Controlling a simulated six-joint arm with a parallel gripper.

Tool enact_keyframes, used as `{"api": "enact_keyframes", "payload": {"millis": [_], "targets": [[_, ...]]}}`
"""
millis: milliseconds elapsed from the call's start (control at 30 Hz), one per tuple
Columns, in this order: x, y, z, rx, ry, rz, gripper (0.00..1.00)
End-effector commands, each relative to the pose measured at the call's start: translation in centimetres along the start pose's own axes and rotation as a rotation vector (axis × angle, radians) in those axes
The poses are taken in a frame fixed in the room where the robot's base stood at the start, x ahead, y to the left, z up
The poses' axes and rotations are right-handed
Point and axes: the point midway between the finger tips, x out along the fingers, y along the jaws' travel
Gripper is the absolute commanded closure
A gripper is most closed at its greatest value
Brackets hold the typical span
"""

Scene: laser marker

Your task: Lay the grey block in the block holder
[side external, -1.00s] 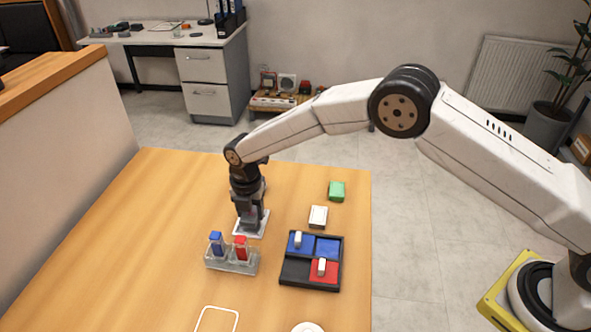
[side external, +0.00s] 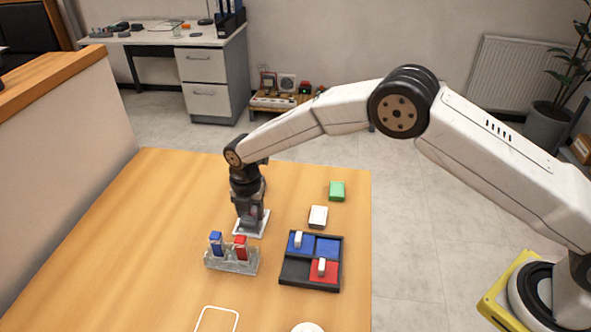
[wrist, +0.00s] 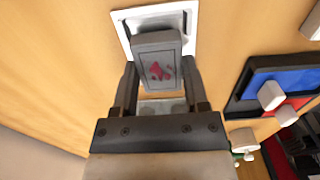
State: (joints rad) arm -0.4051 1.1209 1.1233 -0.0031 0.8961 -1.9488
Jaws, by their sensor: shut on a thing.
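The grey block (wrist: 158,48) with a red mark on its face is between the two fingers of my gripper (wrist: 161,80) in the wrist view. My gripper (side external: 250,218) points down and is shut on it. The block holder (side external: 264,225), a flat white-rimmed tray on the table, lies right under the gripper. Its white rim (wrist: 120,30) shows behind and around the block in the wrist view. The fingers hide much of the block in the side view. I cannot tell whether the block touches the holder's floor.
A clear rack (side external: 232,268) with a blue and a red piece stands just in front of the holder. A black tray (side external: 290,270) with blue and red pads is to the right. A white block (side external: 318,216) and a green block (side external: 337,190) lie behind it. The table's left is clear.

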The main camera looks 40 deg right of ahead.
Motion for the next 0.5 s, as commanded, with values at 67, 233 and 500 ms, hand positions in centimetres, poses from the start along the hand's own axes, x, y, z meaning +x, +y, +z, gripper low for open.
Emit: {"api": "enact_keyframes", "payload": {"millis": [67, 233, 500], "targets": [[0.04, 0.01, 0.0, 0.0, 0.0, 0.0, 1.0], [0.25, 0.0, 0.0, 0.0, 0.0, 0.0, 1.0], [0.57, 0.0, 0.01, 0.0, 0.0, 0.0, 1.0]]}}
